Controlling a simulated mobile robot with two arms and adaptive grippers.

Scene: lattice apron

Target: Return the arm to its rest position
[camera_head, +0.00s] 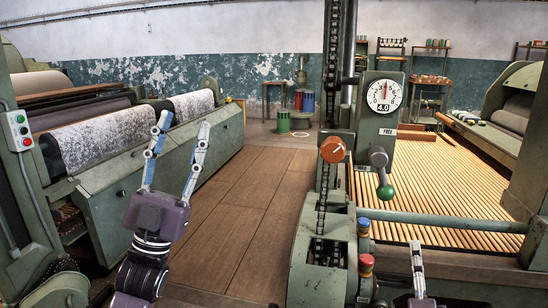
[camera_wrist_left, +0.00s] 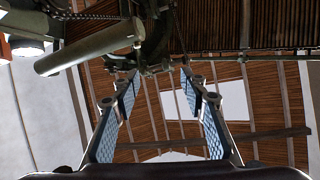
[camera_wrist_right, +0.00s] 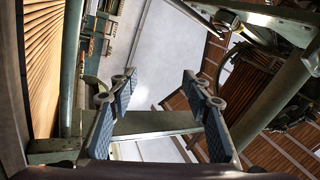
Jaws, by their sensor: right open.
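My left gripper (camera_head: 183,126) is raised in front of the machine on the left, fingers pointing up. Its two fingers stand apart with nothing between them; the left wrist view shows the same open gap (camera_wrist_left: 159,73). My right gripper (camera_head: 416,250) shows only partly at the bottom right of the head view, edge-on, pointing up near the slatted bed. In the right wrist view its fingers are apart and empty (camera_wrist_right: 157,80). Most of the right arm is out of the head view.
A green machine post with a dial (camera_head: 384,96), an orange knob (camera_head: 333,149) and a green-balled lever (camera_head: 385,192) stands between my grippers. A slatted bed (camera_head: 450,190) lies right. A roller machine (camera_head: 100,135) stands left. The wooden floor aisle (camera_head: 235,200) is clear.

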